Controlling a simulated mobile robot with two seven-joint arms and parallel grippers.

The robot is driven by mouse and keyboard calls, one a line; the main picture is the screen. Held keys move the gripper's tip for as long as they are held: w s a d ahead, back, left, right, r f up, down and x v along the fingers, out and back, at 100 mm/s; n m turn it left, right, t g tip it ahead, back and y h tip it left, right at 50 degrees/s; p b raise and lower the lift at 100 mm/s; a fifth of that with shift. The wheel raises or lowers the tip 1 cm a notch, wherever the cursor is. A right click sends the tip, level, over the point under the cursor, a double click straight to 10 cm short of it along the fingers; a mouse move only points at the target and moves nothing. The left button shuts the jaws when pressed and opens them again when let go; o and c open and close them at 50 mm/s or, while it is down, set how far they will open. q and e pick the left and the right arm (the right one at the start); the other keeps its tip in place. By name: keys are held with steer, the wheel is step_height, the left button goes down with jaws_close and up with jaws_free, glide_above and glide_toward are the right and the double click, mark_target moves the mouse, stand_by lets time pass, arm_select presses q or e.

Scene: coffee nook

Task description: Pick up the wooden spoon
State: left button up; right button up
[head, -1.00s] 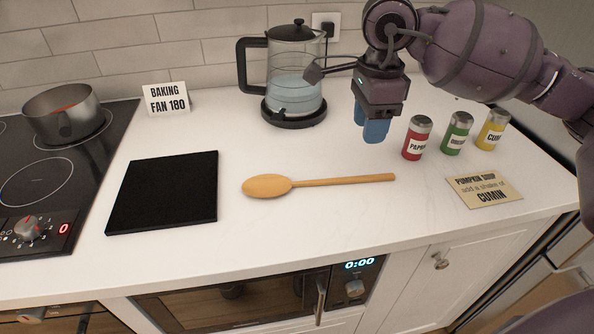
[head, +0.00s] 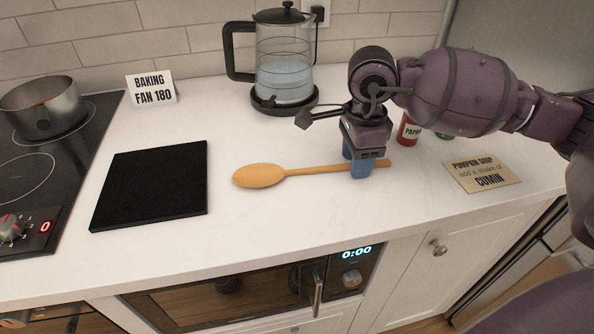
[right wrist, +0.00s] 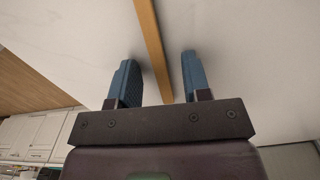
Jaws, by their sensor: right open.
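The wooden spoon (head: 258,175) lies flat on the white counter, its bowl to the left and its handle pointing right. My right gripper (head: 360,168) is low over the right part of the handle, its blue fingers pointing down. In the right wrist view the handle (right wrist: 152,45) runs between the two open fingers (right wrist: 158,80), with a gap on each side. The gripper hides a piece of the handle in the head view, and the handle's tip shows just right of the fingers. I cannot tell whether the fingertips touch the counter. My left gripper is not in view.
A black square board (head: 150,186) lies left of the spoon. A glass kettle (head: 285,62) stands behind. The red paprika jar (head: 408,130) and a green jar are partly hidden behind my right arm. A cumin note card (head: 482,174) lies to the right. A pot (head: 45,105) sits on the hob.

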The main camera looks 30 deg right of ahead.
jaws_close()
stand_by(0.3)
steer(key=shift+r, duration=0.15)
steer(key=shift+r, duration=0.35)
step_height(320, 180, up, 19)
steer(key=p, duration=0.3)
